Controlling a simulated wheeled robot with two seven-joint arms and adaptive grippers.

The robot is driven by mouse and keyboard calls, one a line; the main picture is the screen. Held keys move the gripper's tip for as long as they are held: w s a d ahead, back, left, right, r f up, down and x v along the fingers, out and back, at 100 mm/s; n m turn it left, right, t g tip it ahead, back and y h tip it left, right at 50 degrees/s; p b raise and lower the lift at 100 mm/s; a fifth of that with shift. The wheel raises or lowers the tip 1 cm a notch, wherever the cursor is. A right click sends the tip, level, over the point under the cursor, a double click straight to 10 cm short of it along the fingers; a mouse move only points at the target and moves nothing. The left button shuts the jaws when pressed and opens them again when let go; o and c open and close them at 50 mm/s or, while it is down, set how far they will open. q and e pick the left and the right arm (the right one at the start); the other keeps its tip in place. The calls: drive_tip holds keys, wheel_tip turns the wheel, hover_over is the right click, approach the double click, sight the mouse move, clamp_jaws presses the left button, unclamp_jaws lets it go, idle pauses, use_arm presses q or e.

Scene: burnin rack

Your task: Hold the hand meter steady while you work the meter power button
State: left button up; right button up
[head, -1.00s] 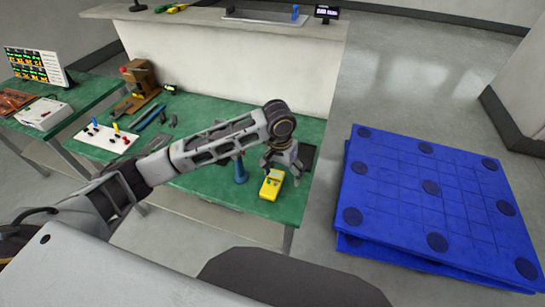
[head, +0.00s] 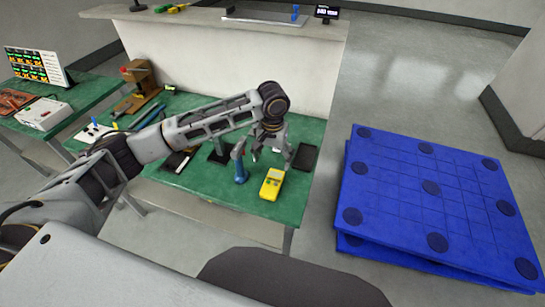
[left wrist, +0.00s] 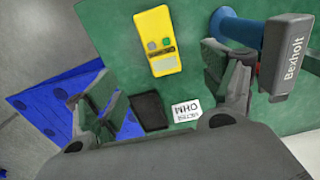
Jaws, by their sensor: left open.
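The yellow hand meter (head: 271,184) lies on the green bench near its front right edge. In the left wrist view the meter (left wrist: 155,25) shows its face, with two small round buttons (left wrist: 159,44), one greyish and one green, above a dark strip. I cannot tell which one is the power button. My left gripper (head: 271,154) is open and empty, above the bench just behind the meter and apart from it. In the left wrist view its spread fingers (left wrist: 168,98) stand either side of a gap, with the meter beyond. My right gripper is not in view.
A blue-handled tool (head: 240,171) marked Bexholt stands close left of the meter; its grey head (left wrist: 285,58) is near one finger. A black tray (head: 305,158) and a white label card (left wrist: 187,111) lie behind the meter. Blue pallets (head: 430,200) stand on the floor at right.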

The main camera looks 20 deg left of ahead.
sight(273, 182)
use_arm(q)
drive_tip(key=shift+f, duration=6.85)
drive_tip(key=shift+c, duration=0.5)
drive_tip(key=c, duration=1.1)
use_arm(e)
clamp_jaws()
